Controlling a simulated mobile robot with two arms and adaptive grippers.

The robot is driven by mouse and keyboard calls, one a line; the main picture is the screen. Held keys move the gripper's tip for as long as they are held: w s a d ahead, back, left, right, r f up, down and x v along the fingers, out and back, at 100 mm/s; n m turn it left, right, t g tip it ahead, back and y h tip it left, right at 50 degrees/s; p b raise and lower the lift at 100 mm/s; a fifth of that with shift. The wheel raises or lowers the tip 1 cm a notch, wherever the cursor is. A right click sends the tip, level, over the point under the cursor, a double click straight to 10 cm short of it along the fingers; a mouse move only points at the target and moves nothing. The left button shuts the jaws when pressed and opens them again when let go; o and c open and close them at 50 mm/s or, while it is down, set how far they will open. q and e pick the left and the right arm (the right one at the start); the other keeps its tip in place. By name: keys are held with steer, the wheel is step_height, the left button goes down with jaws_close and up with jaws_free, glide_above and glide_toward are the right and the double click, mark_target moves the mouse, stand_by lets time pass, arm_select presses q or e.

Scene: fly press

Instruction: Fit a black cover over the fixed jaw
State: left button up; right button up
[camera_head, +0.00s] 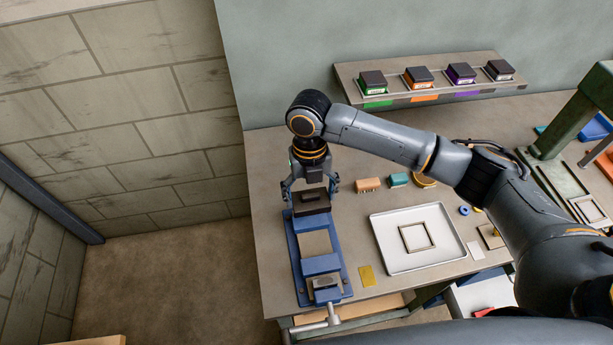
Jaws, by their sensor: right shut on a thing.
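A blue bench vise (297,262) lies along the left end of the table, its handle toward the front edge. Its fixed jaw (314,223) is at the far end and its sliding jaw (320,265) is nearer the front. My right gripper (311,187) points down over the far end of the vise and is shut on a black cover (312,203). The cover is at the top of the fixed jaw and hides part of it. I cannot tell whether it is seated or just above. My left gripper is not in view.
A white tray (388,258) with a square frame lies right of the vise, a yellow card (367,276) between them. Small orange (368,184) and teal (398,180) blocks stand behind. A back shelf (349,79) holds several dark blocks. A green press (568,125) stands right.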

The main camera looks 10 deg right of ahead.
mark_target(311, 221)
steer(key=shift+w+f, duration=0.1)
steer(key=shift+f, duration=0.05)
steer(key=shift+s+f+b, duration=0.55)
steer(key=shift+s+b, duration=0.05)
steer(key=shift+b, duration=0.3)
steer(key=shift+f+b, duration=0.85)
steer(key=shift+f, duration=0.05)
steer(key=shift+w+f+b, duration=0.25)
steer(key=shift+f+b, duration=0.55)
steer(key=shift+f, duration=0.1)
steer(key=shift+s+f, duration=0.1)
steer(key=shift+f, duration=0.4)
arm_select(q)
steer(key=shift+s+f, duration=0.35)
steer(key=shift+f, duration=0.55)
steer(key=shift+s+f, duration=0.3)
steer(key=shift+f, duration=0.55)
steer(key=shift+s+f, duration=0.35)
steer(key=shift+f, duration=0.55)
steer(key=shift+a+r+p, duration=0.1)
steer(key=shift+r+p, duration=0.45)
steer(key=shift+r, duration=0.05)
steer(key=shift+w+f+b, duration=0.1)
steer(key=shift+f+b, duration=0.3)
arm_select(e)
steer(key=shift+f, duration=1.2)
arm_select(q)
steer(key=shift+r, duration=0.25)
